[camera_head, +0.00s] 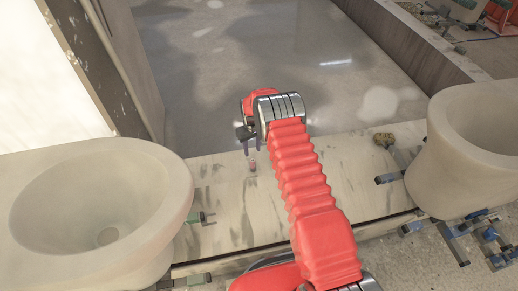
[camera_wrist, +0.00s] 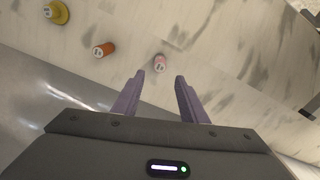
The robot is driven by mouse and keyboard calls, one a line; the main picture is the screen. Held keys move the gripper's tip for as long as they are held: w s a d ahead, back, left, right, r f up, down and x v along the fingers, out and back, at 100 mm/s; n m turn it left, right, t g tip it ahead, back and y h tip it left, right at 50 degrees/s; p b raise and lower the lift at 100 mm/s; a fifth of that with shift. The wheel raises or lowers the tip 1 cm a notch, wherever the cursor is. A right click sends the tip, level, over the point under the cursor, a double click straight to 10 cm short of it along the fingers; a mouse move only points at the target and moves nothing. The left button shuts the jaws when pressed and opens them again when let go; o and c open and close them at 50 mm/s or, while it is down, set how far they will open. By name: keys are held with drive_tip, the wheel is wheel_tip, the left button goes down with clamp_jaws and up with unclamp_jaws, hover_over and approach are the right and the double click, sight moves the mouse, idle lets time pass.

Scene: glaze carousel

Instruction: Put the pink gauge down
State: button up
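The pink gauge (camera_wrist: 160,63) is a small pink cylinder with a pale marked end, seen past the fingertips in the wrist view, about centred between them. In the head view, the pink gauge (camera_head: 252,166) stands on the pale streaked slab, just below my gripper (camera_head: 248,143). In the wrist view, my gripper (camera_wrist: 160,80) has its two purple-grey fingers apart with nothing between them. I see no contact between the fingers and the gauge.
An orange cylinder (camera_wrist: 104,50) and a yellow knob-like piece (camera_wrist: 57,13) stand on the same slab (camera_head: 225,200). The brassy piece (camera_head: 384,139) shows at right in the head view. Large pale basins (camera_head: 160,165) (camera_head: 440,160) flank the slab. Slab around the gauge is clear.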

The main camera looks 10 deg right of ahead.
drive_tip(key=s+r+m+t, duration=0.1)
drive_tip(key=s+r, duration=0.1)
drive_tip(key=r, duration=1.3)
drive_tip(key=s+r+t, duration=0.1)
drive_tip(key=s+r, duration=0.2)
drive_tip(key=r, duration=1.2)
drive_tip(key=s+d+r+m+t, duration=0.1)
drive_tip(key=s+r, duration=1.2)
drive_tip(key=r, duration=0.2)
drive_tip(key=s+r+t, duration=0.1)
drive_tip(key=s+r, duration=0.1)
drive_tip(key=s, duration=1)
drive_tip(key=s+r+m+t, duration=0.1)
drive_tip(key=s+r, duration=0.1)
drive_tip(key=s, duration=1.1)
drive_tip(key=shift+s+d+t, duration=0.2)
drive_tip(key=shift+d+t, duration=0.1)
